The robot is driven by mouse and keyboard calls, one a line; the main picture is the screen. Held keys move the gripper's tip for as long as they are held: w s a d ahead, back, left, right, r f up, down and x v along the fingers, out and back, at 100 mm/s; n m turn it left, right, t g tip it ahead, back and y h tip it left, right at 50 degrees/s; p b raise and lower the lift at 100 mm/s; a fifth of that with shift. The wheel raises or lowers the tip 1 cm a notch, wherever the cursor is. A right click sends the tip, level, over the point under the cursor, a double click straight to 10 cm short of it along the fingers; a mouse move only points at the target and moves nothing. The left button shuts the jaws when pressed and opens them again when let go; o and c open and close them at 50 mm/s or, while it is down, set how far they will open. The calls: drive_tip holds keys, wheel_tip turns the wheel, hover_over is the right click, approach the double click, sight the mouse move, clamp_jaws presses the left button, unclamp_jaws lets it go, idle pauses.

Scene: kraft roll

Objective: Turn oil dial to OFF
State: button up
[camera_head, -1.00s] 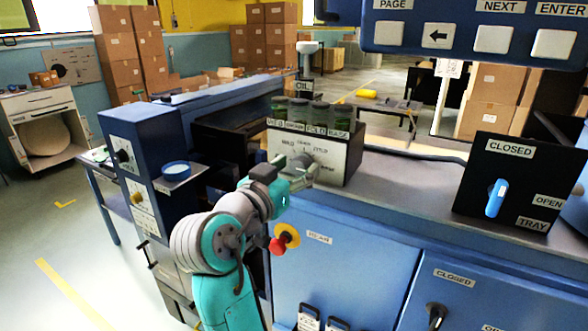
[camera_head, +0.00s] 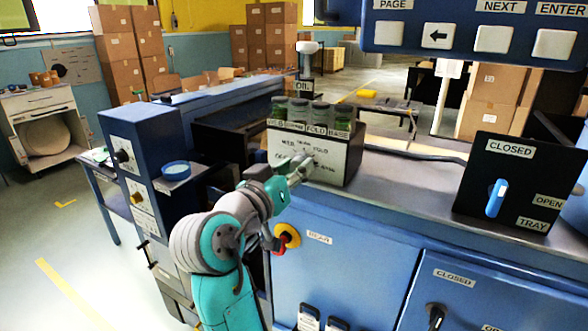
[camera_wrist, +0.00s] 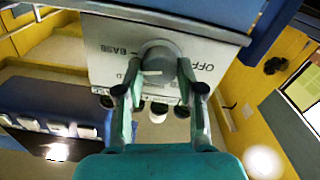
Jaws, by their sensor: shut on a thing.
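A short white mark on the dial lies roughly level and reaches left, away from OFF. My gripper (camera_wrist: 160,88) has a finger on each side of the dial and is shut on it. In the head view my gripper (camera_head: 300,166) covers the dial and part of the panel's lettering.
Several green-filled jars (camera_head: 310,112) stand on top of the panel box. A blue cabinet with a round blue dish (camera_head: 176,170) stands left.

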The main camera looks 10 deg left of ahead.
drive_tip(key=n, duration=0.4)
drive_tip(key=shift+a+n, duration=0.1)
drive_tip(key=shift+n, duration=0.2)
drive_tip(key=n, duration=0.3)
drive_tip(key=shift+f+n, duration=0.15)
drive_tip(key=shift+n, duration=0.25)
drive_tip(key=n, duration=0.8)
drive_tip(key=shift+f, duration=0.1)
drive_tip(key=n, duration=0.4)
drive_tip(key=shift+f+n, duration=0.1)
drive_tip(key=shift+n, duration=0.2)
drive_tip(key=shift+f+n, duration=0.1)
drive_tip(key=shift+n, duration=5.9)
